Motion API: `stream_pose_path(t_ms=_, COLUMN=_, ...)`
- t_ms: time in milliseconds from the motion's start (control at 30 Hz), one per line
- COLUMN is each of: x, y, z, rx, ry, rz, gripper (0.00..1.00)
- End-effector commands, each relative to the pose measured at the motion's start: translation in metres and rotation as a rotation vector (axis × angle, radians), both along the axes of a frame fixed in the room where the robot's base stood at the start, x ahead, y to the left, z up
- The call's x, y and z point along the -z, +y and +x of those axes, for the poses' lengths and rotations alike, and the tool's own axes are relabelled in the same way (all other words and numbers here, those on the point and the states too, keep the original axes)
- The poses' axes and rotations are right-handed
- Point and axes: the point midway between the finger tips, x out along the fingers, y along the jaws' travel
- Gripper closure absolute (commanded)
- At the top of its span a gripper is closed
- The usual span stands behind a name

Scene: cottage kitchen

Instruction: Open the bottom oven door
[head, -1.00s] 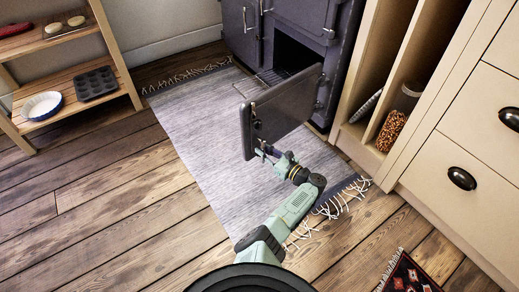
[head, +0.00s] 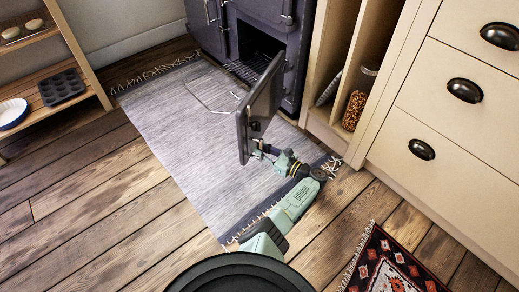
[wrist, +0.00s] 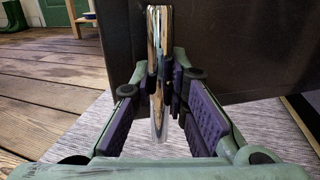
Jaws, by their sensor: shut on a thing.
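The bottom oven door (head: 264,103) is dark and stands swung out wide from the oven, hinged at its right side. The oven opening (head: 262,52) is exposed, with a wire rack (head: 246,72) inside at its floor. My gripper (head: 258,149) is at the outer side of the door, near its free edge. In the wrist view my gripper (wrist: 164,80) is shut around the shiny metal door handle (wrist: 158,28), with purple pads on either side. The dark door face (wrist: 235,50) fills the view behind it. The fingertips are small and partly hidden in the head view.
A grey fringed rug (head: 190,130) lies under the door and arm. Cream drawers (head: 450,130) and a divided cabinet (head: 322,118) holding a jar (head: 356,105) stand right. A wooden shelf (head: 85,80) is left. A red patterned rug (head: 385,268) lies front right. Left floor is clear.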

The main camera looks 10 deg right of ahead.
Motion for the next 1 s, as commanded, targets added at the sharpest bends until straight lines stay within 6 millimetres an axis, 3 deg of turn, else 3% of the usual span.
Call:
stream_pose_path(t_ms=167, x=0.000, y=0.001, z=-0.001, rx=-0.005, ry=-0.001, rz=0.002, gripper=1.00)
stream_pose_path(t_ms=200, x=0.000, y=0.001, z=-0.001, rx=-0.005, ry=-0.001, rz=0.002, gripper=0.84)
stream_pose_path(t_ms=500, x=0.000, y=0.000, z=-0.001, rx=-0.002, ry=-0.001, rz=0.001, gripper=0.65)
stream_pose_path(t_ms=833, x=0.000, y=-0.002, z=-0.002, rx=0.001, ry=0.000, rz=0.000, gripper=0.65)
stream_pose_path(t_ms=1000, x=0.001, y=-0.018, z=-0.019, rx=0.004, ry=0.000, rz=-0.001, gripper=0.65)
